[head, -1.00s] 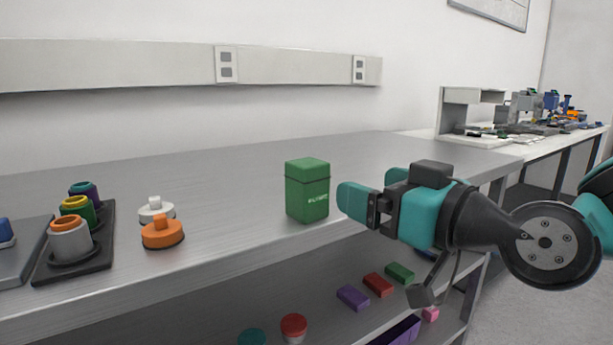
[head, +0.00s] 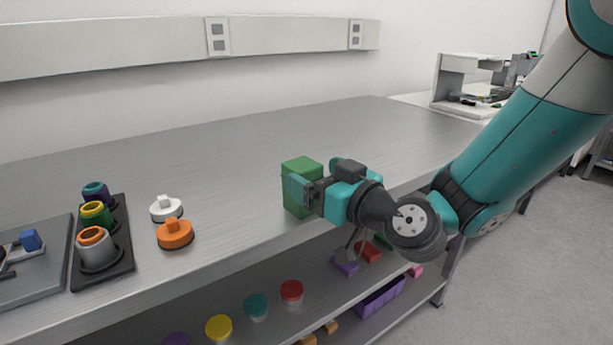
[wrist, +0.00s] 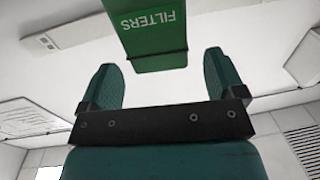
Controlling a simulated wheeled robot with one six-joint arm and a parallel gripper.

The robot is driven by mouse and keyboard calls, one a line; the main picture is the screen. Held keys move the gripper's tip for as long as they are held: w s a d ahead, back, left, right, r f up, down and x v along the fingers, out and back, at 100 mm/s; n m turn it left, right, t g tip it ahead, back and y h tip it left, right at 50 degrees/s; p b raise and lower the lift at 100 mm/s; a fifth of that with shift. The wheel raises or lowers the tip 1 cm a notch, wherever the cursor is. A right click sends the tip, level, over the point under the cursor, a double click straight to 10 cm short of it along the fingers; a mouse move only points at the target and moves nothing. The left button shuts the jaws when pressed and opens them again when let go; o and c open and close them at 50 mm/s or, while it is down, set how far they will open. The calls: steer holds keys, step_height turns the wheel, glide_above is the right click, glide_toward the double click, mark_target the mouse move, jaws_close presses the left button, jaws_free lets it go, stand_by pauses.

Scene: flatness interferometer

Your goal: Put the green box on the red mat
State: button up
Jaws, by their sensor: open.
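The green box (head: 300,168) stands upright on the metal bench near its front edge. In the wrist view the box (wrist: 153,35) is at the top centre, with white lettering reading FILTERS, ahead of and between the lines of my two fingers. My gripper (head: 304,190) is at the box's right front side in the head view, and one finger overlaps the box there. In the wrist view my gripper (wrist: 162,80) has its fingers wide apart, with nothing clearly between them. No red mat shows in any view.
A black rack (head: 103,262) with several coloured cups stands at the left of the bench. A white-knobbed weight (head: 166,208) and an orange one (head: 174,233) sit beside it. The shelf below holds several jars, blocks and a purple bin (head: 381,297). The bench behind the box is clear.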

steer(key=p+x, duration=0.3)
steer(key=shift+w+a+r, duration=0.15)
steer(key=shift+w+a, duration=0.05)
steer(key=shift+w, duration=0.1)
steer(key=shift+w+a+f, duration=0.3)
steer(key=shift+w, duration=0.1)
steer(key=c, duration=1.2)
steer(key=shift+o, duration=0.2)
steer(key=shift+r+p, duration=0.1)
steer(key=shift+p, duration=0.2)
